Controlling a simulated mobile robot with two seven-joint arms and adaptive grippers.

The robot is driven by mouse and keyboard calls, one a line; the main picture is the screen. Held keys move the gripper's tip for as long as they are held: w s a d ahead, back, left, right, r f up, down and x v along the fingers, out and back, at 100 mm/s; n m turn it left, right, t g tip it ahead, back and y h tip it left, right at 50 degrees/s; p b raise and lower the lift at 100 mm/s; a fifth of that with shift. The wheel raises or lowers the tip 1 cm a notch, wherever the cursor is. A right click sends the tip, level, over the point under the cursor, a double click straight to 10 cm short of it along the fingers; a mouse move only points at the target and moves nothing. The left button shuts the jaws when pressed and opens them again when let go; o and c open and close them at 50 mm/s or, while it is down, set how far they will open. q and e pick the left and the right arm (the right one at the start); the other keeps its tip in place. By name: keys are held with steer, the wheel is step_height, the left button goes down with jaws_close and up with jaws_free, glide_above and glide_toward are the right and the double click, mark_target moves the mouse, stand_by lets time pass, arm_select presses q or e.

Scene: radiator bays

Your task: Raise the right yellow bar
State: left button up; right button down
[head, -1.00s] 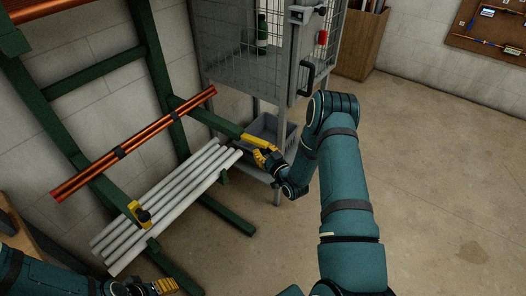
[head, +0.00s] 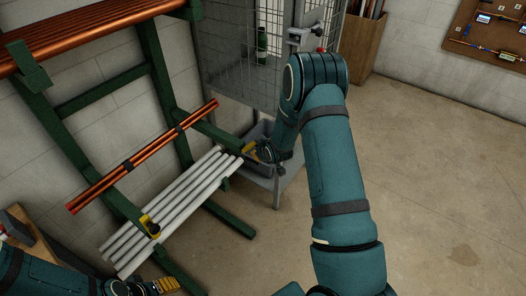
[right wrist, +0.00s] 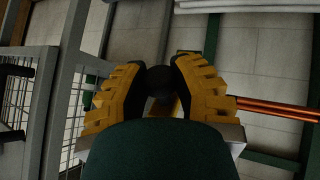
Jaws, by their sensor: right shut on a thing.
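The right yellow bar (head: 249,147) is at the outer end of the right green rack arm (head: 218,134). My right gripper (head: 263,152) is at it in the head view. In the right wrist view the yellow-padded fingers of my right gripper (right wrist: 160,88) are closed around a dark round knob (right wrist: 160,78), with a strip of yellow behind it. The fingers hide much of the bar, so its exact tilt is unclear. The left yellow bar (head: 150,226) is at the end of the left rack arm. My left gripper (head: 163,286) is low at the left, away from the rack arms; its finger gap is unclear.
Copper pipes (head: 150,155) lie across the rack arms, and several white pipes (head: 165,212) lie on the lower level. A wire cage cart (head: 232,45) with a grey bin (head: 258,140) stands just behind my right gripper. Floor at the right is clear.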

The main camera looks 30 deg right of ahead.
steer(key=shift+w+a+r+g, duration=0.2)
steer(key=shift+w+r+g, duration=0.3)
steer(key=shift+r, duration=0.2)
steer(key=shift+w+a+r+b, duration=0.4)
steer(key=shift+w+r, duration=0.25)
steer(key=shift+w, duration=0.2)
steer(key=shift+w+a+r+b, duration=0.25)
steer(key=shift+w+r+b, duration=0.1)
steer(key=shift+w+r, duration=0.4)
steer(key=shift+w, duration=0.1)
steer(key=c, duration=0.7)
jaws_free()
steer(key=shift+a, duration=0.1)
steer(key=shift+f, duration=0.1)
steer(key=shift+s, duration=0.2)
steer(key=v, duration=1.2)
steer(key=shift+a, duration=0.2)
steer(key=shift+w+f, duration=0.1)
